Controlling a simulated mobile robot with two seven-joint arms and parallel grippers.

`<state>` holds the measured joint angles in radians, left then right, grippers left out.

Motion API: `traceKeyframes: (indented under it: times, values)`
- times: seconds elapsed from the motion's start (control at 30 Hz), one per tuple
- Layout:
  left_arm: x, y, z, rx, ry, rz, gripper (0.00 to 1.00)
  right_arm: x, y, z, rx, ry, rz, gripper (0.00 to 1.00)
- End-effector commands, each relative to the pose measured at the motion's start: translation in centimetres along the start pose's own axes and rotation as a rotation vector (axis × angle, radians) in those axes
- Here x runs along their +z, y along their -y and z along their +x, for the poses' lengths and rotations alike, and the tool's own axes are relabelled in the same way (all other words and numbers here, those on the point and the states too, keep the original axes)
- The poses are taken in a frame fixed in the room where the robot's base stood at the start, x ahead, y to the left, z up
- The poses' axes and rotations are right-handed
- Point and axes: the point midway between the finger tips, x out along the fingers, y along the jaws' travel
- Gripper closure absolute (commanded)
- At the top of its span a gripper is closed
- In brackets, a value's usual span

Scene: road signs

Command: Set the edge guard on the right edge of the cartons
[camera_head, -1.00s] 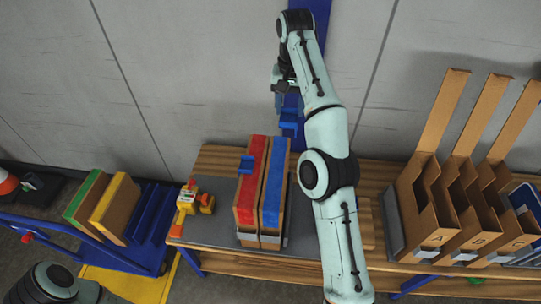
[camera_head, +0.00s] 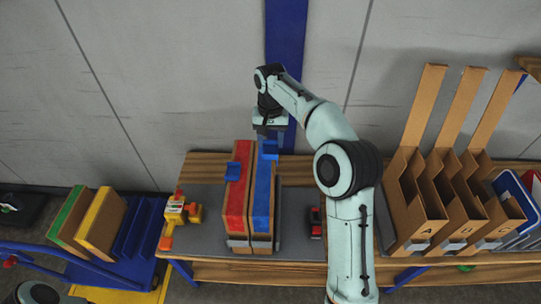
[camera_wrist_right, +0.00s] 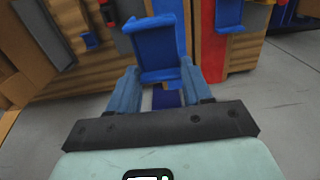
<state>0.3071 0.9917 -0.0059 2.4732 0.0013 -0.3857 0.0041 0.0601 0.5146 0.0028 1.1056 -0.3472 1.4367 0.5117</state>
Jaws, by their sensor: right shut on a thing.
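Two tall cartons stand side by side on the bench, one with a red top (camera_head: 236,200) and one with a blue top (camera_head: 262,195). My right gripper (camera_head: 269,138) is shut on a blue edge guard (camera_head: 269,150) at the far end of the blue-topped carton. In the wrist view the edge guard (camera_wrist_right: 160,50) sits between the two fingers of my right gripper (camera_wrist_right: 163,85); whether it touches the carton cannot be told. A second blue guard (camera_head: 232,171) sits on the left edge of the red-topped carton. My left gripper is out of view.
A yellow and red tool (camera_head: 177,215) lies left of the cartons. A small red and black object (camera_head: 316,223) is to their right, beside my arm. Cardboard bins (camera_head: 416,215) stand at the right. A blue cart (camera_head: 115,268) with boards stands at the left.

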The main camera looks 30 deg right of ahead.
Motion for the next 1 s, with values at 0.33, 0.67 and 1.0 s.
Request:
traceKeyframes:
  times: [0.33,0.67,1.0]
  values:
    - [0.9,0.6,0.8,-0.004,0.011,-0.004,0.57,0.1,-0.1,4.4,0.002,0.005,-0.001,0.81]
    - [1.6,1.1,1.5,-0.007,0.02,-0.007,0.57,0.0,0.0,7.9,0.0,0.0,-0.001,0.81]
    - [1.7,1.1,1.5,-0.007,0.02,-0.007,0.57,0.0,0.0,8.2,0.0,0.001,-0.001,0.81]
